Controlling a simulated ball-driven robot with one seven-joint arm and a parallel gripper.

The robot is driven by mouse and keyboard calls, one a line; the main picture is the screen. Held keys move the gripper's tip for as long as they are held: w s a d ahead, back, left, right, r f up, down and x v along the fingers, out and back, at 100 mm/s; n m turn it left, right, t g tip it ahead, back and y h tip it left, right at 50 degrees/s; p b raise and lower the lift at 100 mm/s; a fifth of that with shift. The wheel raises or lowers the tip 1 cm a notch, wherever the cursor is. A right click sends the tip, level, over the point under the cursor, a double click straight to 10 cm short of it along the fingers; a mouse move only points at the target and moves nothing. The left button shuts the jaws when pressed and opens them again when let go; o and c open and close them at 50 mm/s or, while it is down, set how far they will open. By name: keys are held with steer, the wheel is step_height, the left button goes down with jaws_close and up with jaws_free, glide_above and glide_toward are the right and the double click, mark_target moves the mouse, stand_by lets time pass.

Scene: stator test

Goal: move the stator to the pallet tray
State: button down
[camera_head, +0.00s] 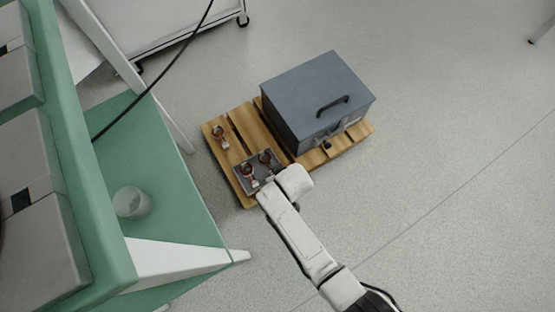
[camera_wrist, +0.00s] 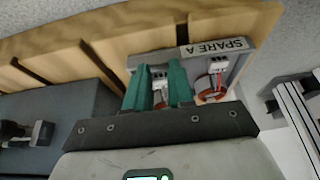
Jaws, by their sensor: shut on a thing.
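My gripper (camera_wrist: 160,75) has its green fingers shut on a stator (camera_wrist: 159,104) with a white connector and copper-coloured windings. The stator is at a grey tray labelled "SPARE A" (camera_wrist: 240,48); I cannot tell whether it touches the tray floor. Another stator (camera_wrist: 212,82) sits in the tray to the right of the fingers. In the head view, the tray (camera_head: 240,180) lies on the wooden pallet (camera_head: 246,202), with two stators showing at it. A separate stator (camera_head: 219,135) is on the pallet slats. My arm hides the fingers there.
A large grey box (camera_head: 300,95) with a black handle fills the pallet's right part, close to the tray. A green workbench (camera_head: 190,225) with a clear cup (camera_head: 130,202) stands at left. A white-framed cart (camera_head: 150,30) is behind.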

steer(key=shift+d+f+b, duration=0.15)
steer(key=shift+f+b, duration=0.4)
steer(key=shift+f, duration=0.15)
steer(key=c, duration=1.2)
jaws_free()
steer(key=shift+s, duration=0.1)
steer(key=shift+c, duration=0.2)
steer(key=shift+o, duration=0.7)
steer(key=shift+s+a, duration=0.1)
steer(key=shift+a, duration=0.1)
steer(key=shift+o, duration=0.5)
steer(key=shift+r, duration=0.15)
steer(key=shift+d+r+p, duration=0.15)
steer(key=shift+r+p, duration=0.2)
steer(key=shift+p, duration=0.15)
steer(key=shift+o, duration=0.6)
steer(key=p+v, duration=0.6)
steer(key=v, duration=0.4)
steer(key=shift+w+r, duration=0.2)
steer(key=shift+s+r+p, duration=0.2)
steer(key=shift+r+p, duration=0.1)
steer(key=shift+p, duration=0.1)
